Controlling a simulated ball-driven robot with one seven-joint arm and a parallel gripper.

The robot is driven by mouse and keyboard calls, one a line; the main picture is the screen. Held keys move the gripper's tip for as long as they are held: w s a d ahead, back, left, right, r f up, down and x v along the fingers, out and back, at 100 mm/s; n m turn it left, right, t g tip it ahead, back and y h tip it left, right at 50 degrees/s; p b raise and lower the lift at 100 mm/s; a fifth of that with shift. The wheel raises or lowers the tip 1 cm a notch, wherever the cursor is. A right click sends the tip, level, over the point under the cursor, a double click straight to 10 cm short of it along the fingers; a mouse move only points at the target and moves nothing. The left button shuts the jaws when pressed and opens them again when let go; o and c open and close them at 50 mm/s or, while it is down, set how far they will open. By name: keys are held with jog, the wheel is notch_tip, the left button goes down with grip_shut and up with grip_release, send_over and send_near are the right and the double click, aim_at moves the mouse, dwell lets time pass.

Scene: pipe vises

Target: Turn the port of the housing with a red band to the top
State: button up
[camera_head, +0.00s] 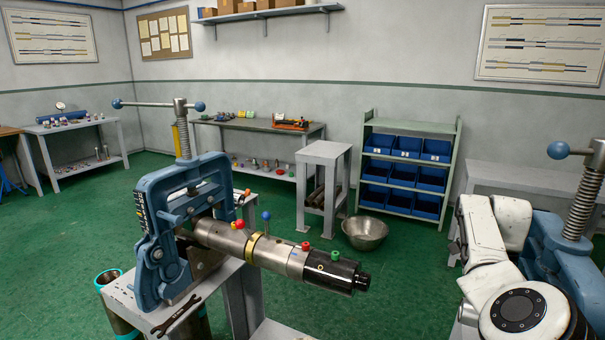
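A blue pipe vise (150,235) on the left clamps a long steel housing (215,236) lying roughly level and pointing right. The housing has a brass-coloured ring (253,248), a red knob (239,224) and a blue-knobbed lever (266,217) near its middle. A red cap (305,246) and a green cap (335,255) sit on top near its black end (335,271). A small reddish ring mark shows on the black side; I cannot make out a clear red band. A second blue vise (565,245) at right is partly hidden by my white arm. My gripper is out of view.
A wrench (176,316) lies on the left vise's grey bench (125,292). A metal bowl (365,234) is on the green floor before a rack of blue bins (408,165). A grey stand (325,152) and back tables stand behind. Open floor lies between the two vises.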

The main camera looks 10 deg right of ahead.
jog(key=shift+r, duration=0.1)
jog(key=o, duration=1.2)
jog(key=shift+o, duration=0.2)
